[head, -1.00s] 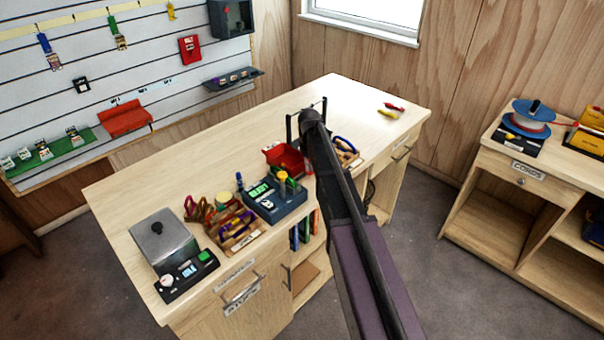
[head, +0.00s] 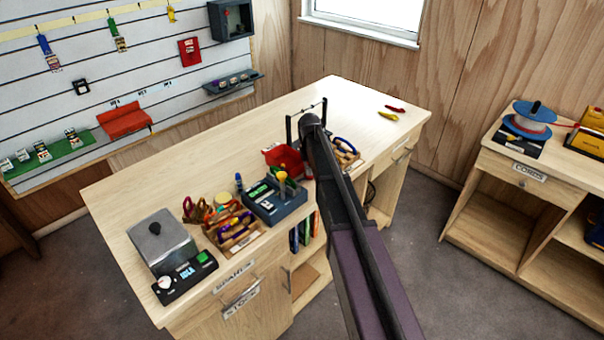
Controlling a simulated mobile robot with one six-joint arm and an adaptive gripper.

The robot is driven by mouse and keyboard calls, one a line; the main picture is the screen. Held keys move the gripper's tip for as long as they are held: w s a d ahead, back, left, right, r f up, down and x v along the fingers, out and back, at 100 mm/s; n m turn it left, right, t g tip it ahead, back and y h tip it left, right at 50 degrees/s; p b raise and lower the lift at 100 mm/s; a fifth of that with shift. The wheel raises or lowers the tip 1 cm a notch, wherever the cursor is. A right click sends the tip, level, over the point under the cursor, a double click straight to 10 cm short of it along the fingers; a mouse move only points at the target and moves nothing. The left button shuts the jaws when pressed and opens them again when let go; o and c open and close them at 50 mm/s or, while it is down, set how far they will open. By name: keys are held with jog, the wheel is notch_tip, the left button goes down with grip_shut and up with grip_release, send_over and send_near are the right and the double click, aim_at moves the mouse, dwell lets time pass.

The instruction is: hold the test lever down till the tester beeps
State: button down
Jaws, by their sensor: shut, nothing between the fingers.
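A dark blue box with a lit green display (head: 262,190), which looks like the tester, stands near the front edge of the bench. A yellow knob (head: 282,176) shows at its back right, perhaps the end of the test lever; I cannot tell whether it is up or down. My dark arm crosses the picture from the lower right, and its rounded far end is above the bench, right of the box. My gripper is not visible; the arm seems to hide it. Whether it touches the lever cannot be seen.
Left of the box are a wooden tray of coloured gear (head: 238,241) and a grey-lidded device (head: 162,240). A red bin (head: 283,157) and a black two-post frame (head: 290,130) stand close to my arm. The bench's back left is clear.

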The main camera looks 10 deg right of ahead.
notch_tip(320, 180, up, 10)
jog(key=p, duration=0.9)
jog(key=shift+f, duration=0.25)
dwell(0.3)
jog(key=s+f+m+b, duration=0.1)
jog(key=s+f+b, duration=0.1)
jog(key=s, duration=2.7)
jog(key=shift+f, duration=0.25)
jog(key=shift+a, duration=0.1)
